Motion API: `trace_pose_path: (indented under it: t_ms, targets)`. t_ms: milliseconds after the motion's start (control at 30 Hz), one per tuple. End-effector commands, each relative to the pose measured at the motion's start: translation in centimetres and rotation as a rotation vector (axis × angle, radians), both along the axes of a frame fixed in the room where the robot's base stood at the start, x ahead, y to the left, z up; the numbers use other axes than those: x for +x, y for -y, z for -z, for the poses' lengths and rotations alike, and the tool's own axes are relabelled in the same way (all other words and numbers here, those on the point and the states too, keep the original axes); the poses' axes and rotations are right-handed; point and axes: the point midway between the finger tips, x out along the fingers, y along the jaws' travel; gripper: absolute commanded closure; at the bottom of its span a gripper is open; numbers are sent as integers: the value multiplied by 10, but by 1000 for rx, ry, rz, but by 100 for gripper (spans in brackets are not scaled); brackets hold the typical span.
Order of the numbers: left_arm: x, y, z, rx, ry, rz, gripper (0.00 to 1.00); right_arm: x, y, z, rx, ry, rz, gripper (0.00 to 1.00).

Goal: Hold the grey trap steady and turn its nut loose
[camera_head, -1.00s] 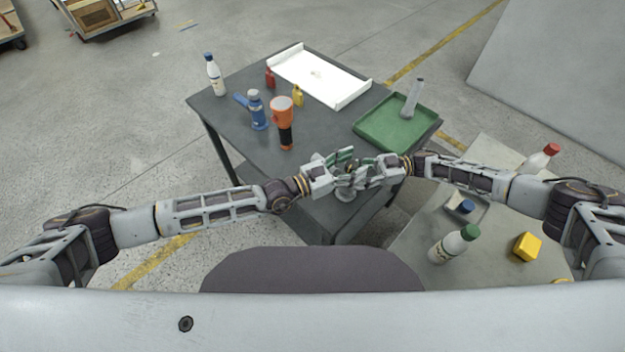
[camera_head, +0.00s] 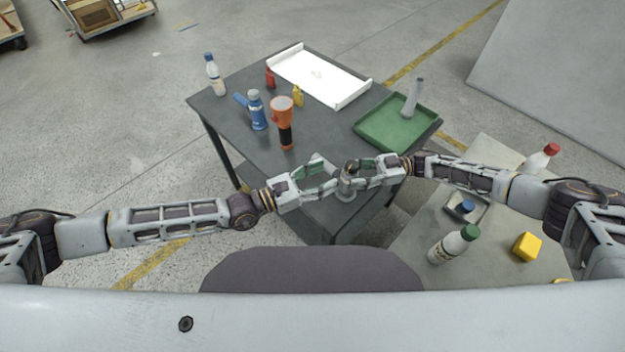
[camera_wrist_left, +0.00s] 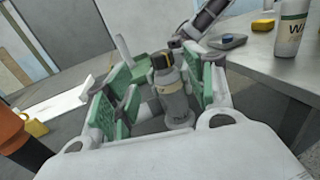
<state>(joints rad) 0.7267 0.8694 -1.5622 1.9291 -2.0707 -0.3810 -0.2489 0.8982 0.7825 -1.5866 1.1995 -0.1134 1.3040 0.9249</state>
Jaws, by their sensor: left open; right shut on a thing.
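The grey trap (camera_head: 346,186) stands upright near the front edge of the dark table, between my two grippers. In the left wrist view the trap (camera_wrist_left: 175,103) is a grey cylinder with a dark, brass-edged top part (camera_wrist_left: 162,64); I cannot tell for sure which part is its nut. My right gripper (camera_head: 350,170) is shut on the trap from the right, its fingers covering part of it. My left gripper (camera_head: 328,174) is open, with green finger pads, just left of the trap. I cannot tell whether its tips touch the trap.
On the table (camera_head: 328,127) stand an orange-black flashlight (camera_head: 284,120), a blue bottle (camera_head: 256,110), a white shell (camera_head: 318,75) and a green tray (camera_head: 388,126) holding a grey cylinder (camera_head: 412,98). A side table at right carries bottles (camera_head: 455,243) and a yellow block (camera_head: 527,246).

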Motion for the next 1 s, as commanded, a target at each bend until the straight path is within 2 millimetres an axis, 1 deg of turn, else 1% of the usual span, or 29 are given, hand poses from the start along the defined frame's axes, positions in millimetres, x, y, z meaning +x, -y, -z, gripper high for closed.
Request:
trace_pose_path:
  t_ms: [100, 300, 500, 1000]
  targets:
    - [-4, -10, 0, 1, 0, 0, 45, -1, 1, 2, -3, -1, 1, 83]
    - [-10, -20, 0, 0, 0, 0, 45, -1, 1, 2, -3, -1, 1, 83]
    - [-12, -23, 0, 0, -1, 0, 45, -1, 1, 2, -3, -1, 0, 83]
    - [-13, -22, 0, -2, -1, -5, 45, -1, 1, 2, -3, -1, 0, 83]
